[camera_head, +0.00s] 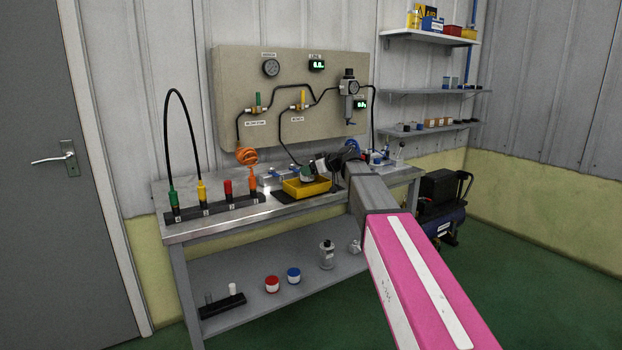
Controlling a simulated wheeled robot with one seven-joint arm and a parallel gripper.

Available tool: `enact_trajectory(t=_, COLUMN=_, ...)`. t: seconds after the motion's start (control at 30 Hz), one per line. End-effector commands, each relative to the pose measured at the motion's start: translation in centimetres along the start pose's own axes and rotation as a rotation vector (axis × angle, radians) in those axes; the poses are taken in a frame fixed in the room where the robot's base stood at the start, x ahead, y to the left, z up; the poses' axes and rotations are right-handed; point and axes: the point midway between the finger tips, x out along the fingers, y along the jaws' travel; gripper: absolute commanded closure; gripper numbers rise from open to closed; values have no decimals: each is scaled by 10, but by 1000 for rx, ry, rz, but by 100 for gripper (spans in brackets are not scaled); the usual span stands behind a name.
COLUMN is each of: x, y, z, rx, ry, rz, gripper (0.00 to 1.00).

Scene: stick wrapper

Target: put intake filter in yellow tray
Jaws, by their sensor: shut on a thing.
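The yellow tray (306,190) sits on the metal workbench, on a dark mat. My gripper (316,168) is above the tray, reaching in from the right. It is shut on a small greenish-grey and white thing (307,173), which looks like the intake filter. The thing is over or inside the tray. I cannot tell whether it touches the tray floor. The fingertips are small and partly hidden by the wrist and the held thing.
A rack (215,207) with coloured plugs stands on the bench at left. An orange coiled hose (247,156) is behind it. A gauge panel (235,80) rises behind the bench. Small fittings (376,158) lie to the right. Jars (272,284) stand on the lower shelf.

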Motion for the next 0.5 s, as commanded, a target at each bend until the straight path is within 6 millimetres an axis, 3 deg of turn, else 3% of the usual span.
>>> enact_trajectory(t=0.23, x=12, y=0, z=30, rx=1, ry=-2, rz=0, gripper=60)
enact_trajectory(t=0.5, x=13, y=0, z=32, rx=0, ry=0, rz=0, gripper=60)
